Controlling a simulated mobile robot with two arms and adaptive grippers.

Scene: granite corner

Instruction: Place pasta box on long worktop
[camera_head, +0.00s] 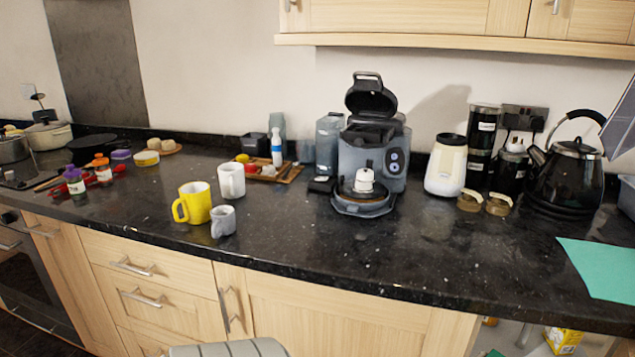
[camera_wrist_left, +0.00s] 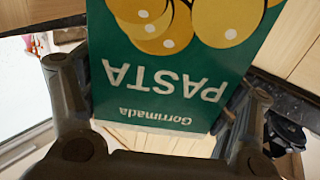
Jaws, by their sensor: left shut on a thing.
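The pasta box (camera_wrist_left: 150,95) is green with yellow pasta pictures and shows upside down in the left wrist view. My left gripper (camera_wrist_left: 160,80) is shut on it, one dark finger on each side. The box runs out of the top of that view. The long worktop (camera_head: 300,240) is black speckled stone and spans the head view. Neither gripper shows in the head view, and I cannot make out the held box there.
A yellow mug (camera_head: 193,203), white mug (camera_head: 231,181) and grey mug (camera_head: 223,221) stand left of centre. A teal sheet (camera_head: 603,268) lies right. Front centre-right is clear.

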